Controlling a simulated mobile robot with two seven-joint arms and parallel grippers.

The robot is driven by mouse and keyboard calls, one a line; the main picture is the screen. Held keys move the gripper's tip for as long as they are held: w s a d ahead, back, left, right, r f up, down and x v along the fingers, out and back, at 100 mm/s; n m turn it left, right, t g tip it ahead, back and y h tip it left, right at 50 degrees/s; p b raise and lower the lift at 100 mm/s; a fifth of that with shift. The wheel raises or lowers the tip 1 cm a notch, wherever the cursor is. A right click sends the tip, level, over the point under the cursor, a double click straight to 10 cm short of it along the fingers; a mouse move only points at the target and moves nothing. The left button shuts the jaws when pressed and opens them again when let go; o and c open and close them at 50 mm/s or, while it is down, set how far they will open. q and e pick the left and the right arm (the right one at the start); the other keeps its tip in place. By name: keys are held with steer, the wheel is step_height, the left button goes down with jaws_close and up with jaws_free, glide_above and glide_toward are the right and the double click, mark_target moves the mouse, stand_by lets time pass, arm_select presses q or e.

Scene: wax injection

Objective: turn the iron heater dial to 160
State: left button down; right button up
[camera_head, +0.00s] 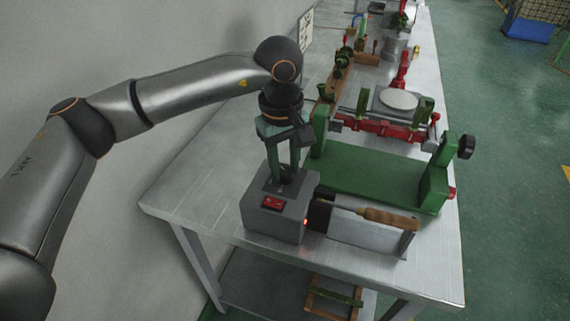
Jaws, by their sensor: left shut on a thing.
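The iron heater (277,218) is a grey box at the near part of the metal table, with a red switch (272,203) on its front and a small red light at its lower right. My left gripper (286,176) points straight down onto the top of the heater. Its fingers are shut on the dark dial (287,177), which is mostly hidden between them. The dial's scale cannot be read from here. A soldering iron with a wooden handle (388,218) lies in the holder right of the heater. My right gripper is not in view.
The heater stands on a metal table (190,191). A green and red wax injection machine (375,175) stands just behind and right of it. More tools and a wooden block (366,59) are at the far end. The table's left front corner is clear.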

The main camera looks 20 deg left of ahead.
mark_target(282, 172)
arm_select(q)
steer(key=c, duration=0.6)
jaws_free()
steer(key=shift+o, duration=0.4)
steer(key=shift+r, duration=0.1)
steer(key=shift+r, duration=0.3)
step_height(282, 172, up, 12)
steer(key=shift+s+a, duration=0.2)
steer(key=shift+f, duration=0.15)
